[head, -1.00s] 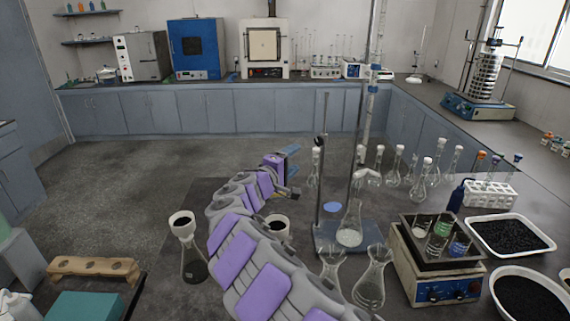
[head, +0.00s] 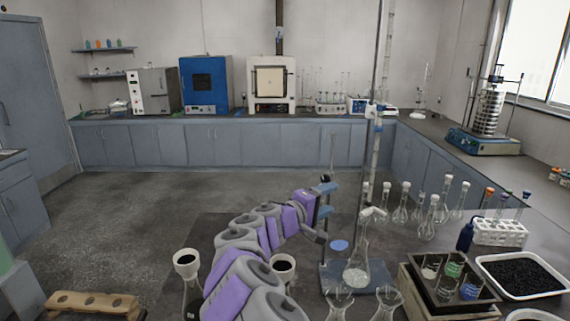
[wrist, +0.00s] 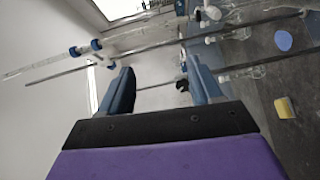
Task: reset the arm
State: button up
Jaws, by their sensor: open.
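My gripper (head: 326,200) is at the end of my purple and grey arm, raised over the dark bench in the head view, left of the burette stand. In the wrist view its two blue fingers (wrist: 163,88) are spread apart with nothing held between them. The stand's rods and the burette (wrist: 60,56) cross behind and above the fingers in that view. The sieve shaker (head: 485,138) stands far off on the right-hand counter, with its stack of round sieves upright.
A stand with a burette (head: 376,143) and a conical flask (head: 357,262) is close to my gripper's right. Several stoppered flasks, a tube rack (head: 500,233) and a black-filled tray (head: 520,274) crowd the right. Open floor (head: 170,205) lies to the left.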

jog(key=s+d+r+m+g+h, duration=0.1)
jog(key=s+d+m+g, duration=0.15)
jog(key=s+d, duration=0.3)
jog(key=s+d+r+m+g, duration=0.2)
jog(key=s+d+g, duration=0.1)
jog(key=s+d, duration=0.3)
jog(key=s+d+f+m+g+y, duration=0.2)
jog(key=s+d, duration=0.2)
jog(key=s, duration=0.3)
jog(key=s+d+f+m+g+y, duration=0.2)
jog(key=s+d, duration=0.1)
jog(key=s, duration=0.4)
jog(key=s+a+f+g+y, duration=0.1)
jog(key=s+a+f+y, duration=0.2)
jog(key=s, duration=0.5)
jog(key=s+a+f+g+y, duration=0.1)
jog(key=s+a+f+y, duration=0.2)
jog(key=s+a+f, duration=0.3)
jog(key=s+a+f+g+y, duration=0.1)
jog(key=s+a+f+y, duration=0.3)
jog(key=s, duration=0.8)
jog(key=a+f+n, duration=0.1)
jog(key=a, duration=0.1)
jog(key=shift+s+a+g, duration=0.25)
jog(key=shift+a+g, duration=0.05)
jog(key=shift+g, duration=0.05)
jog(key=shift+c, duration=0.2)
